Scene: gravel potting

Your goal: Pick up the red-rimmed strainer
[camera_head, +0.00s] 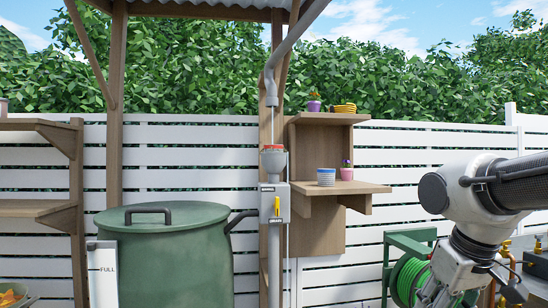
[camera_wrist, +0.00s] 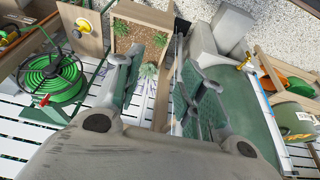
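A small red rim (camera_head: 273,148) shows in the camera_head view at the top of a grey funnel (camera_head: 273,163), below the end of the grey downpipe. It seems to be the red-rimmed strainer sitting in the funnel; its lower part is hidden. My gripper (camera_wrist: 155,78) shows in the camera_wrist view, with its two fingers spread apart and nothing between them. I cannot make out the strainer in the camera_wrist view.
A grey box with a yellow lever (camera_head: 277,207) is below the funnel. A green lidded barrel (camera_head: 165,255) stands left of it. Wooden shelves (camera_head: 350,187) with small pots are to its right. A green hose reel (camera_head: 410,280) is near my arm. A planter (camera_wrist: 140,38) lies beyond my fingers.

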